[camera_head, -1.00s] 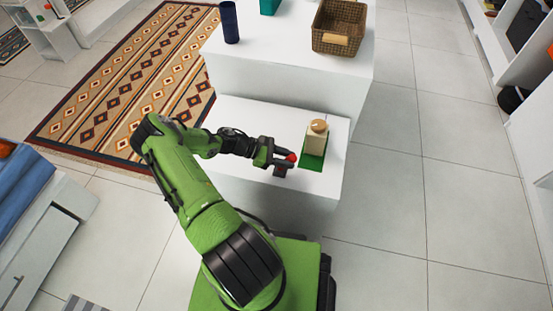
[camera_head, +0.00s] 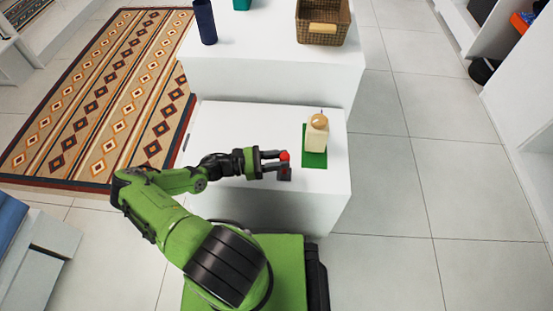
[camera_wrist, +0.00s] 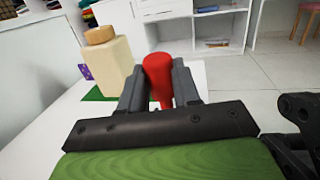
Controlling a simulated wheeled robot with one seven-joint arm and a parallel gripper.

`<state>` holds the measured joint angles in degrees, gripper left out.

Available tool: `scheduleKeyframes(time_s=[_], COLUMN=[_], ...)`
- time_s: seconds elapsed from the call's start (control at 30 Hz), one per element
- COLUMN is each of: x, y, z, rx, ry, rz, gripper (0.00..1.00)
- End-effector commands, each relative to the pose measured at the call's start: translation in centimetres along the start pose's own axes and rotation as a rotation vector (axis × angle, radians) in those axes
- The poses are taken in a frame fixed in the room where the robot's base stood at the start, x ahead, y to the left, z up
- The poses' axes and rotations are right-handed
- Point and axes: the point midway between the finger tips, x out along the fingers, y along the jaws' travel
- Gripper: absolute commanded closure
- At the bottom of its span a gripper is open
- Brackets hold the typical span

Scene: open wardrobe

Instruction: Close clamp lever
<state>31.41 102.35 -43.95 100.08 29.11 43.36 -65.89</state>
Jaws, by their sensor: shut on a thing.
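The clamp (camera_head: 285,174) is a small dark block at the front of the low white step. Its lever has a red tip (camera_head: 284,155), which stands just above the dark block in the head view. My gripper (camera_head: 276,157) reaches in from the left and is shut on the lever at its red tip. In the wrist view the red lever handle (camera_wrist: 158,72) stands upright between the two grey fingers (camera_wrist: 160,88). The lower lever and the clamp body are hidden there by my gripper.
A cream bottle (camera_head: 316,135) with a tan cap stands on a green mat (camera_head: 314,160), right of the clamp. On the higher step behind are a wicker basket (camera_head: 323,27) and a dark blue cylinder (camera_head: 205,22). The step left of my gripper is clear.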

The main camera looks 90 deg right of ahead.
Motion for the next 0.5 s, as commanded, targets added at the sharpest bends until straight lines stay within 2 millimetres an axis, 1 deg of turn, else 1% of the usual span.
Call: scheduleKeyframes(time_s=[0.3, 0.33, 0.47, 0.5], x=[-0.09, -0.09, -0.07, -0.07], y=[0.07, 0.07, 0.05, 0.04], z=[0.00, 0.00, -0.01, -0.02], rx=[-0.001, -0.001, -0.001, -0.001], ry=[0.000, 0.000, 0.001, 0.001], rz=[0.003, 0.003, 0.002, 0.002], gripper=[1.00, 0.66, 0.46, 0.43])
